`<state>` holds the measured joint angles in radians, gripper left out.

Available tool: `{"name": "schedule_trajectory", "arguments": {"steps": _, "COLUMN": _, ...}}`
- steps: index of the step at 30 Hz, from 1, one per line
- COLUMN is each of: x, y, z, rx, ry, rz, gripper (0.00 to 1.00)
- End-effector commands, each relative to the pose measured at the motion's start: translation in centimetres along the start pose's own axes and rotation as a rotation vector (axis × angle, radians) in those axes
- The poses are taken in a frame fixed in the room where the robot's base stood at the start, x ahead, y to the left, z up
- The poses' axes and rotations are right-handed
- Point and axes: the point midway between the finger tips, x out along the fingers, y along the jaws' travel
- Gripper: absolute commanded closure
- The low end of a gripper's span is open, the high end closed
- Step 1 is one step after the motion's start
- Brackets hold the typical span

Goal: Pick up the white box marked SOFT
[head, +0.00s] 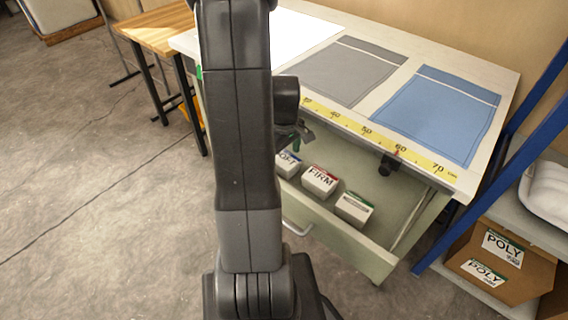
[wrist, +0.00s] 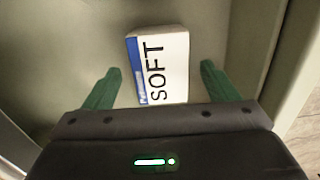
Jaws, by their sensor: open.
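The white box marked SOFT (wrist: 165,68) lies in the open drawer (wrist: 235,45), with a blue band along its left edge in the wrist view. In the head view the SOFT box (head: 288,163) is partly hidden behind my arm. My gripper (wrist: 158,85) is open, with one green finger to the left of the box and one to the right. The near part of the box is between the fingertips, and neither finger appears to touch it. In the head view my gripper (head: 300,138) is mostly hidden by my arm.
The FIRM box (head: 319,181) and a third white box (head: 354,209) lie in the same drawer, to the right. The drawer walls stand close around. The table top (head: 487,70) above holds grey and blue cloth pieces. A blue rack post (head: 490,170) stands at right.

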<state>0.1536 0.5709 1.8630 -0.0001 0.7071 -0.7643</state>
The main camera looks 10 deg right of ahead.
Motion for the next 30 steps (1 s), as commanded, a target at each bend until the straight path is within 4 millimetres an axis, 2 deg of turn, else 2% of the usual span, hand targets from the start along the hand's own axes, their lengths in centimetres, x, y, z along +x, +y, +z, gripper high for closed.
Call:
{"name": "schedule_trajectory", "arguments": {"steps": 3, "x": 1.9, "y": -0.1, "z": 0.0, "rx": 0.0, "ry": -0.004, "rz": -0.004, "gripper": 0.2}}
{"name": "schedule_trajectory", "arguments": {"steps": 6, "x": 2.8, "y": -0.1, "z": 0.0, "rx": 0.0, "ry": -0.002, "rz": -0.002, "gripper": 0.2}}
{"name": "schedule_trajectory", "arguments": {"steps": 14, "x": 3.0, "y": -0.1, "z": -0.1, "rx": 0.001, "ry": 0.0, "rz": 0.0, "gripper": 0.2}}
{"name": "schedule_trajectory", "arguments": {"steps": 15, "x": 3.0, "y": -0.1, "z": -0.1, "rx": 0.001, "ry": 0.0, "rz": 0.0, "gripper": 0.22}}
{"name": "schedule_trajectory", "arguments": {"steps": 22, "x": 3.0, "y": -0.1, "z": -0.1, "rx": 0.001, "ry": 0.0, "rz": 0.0, "gripper": 0.67}}
{"name": "schedule_trajectory", "arguments": {"steps": 23, "x": 3.0, "y": -0.1, "z": -0.1, "rx": 0.001, "ry": 0.0, "rz": 0.0, "gripper": 0.7}}
{"name": "schedule_trajectory", "arguments": {"steps": 30, "x": 2.9, "y": 0.0, "z": -0.1, "rx": 0.001, "ry": 0.0, "rz": 0.0, "gripper": 0.7}}
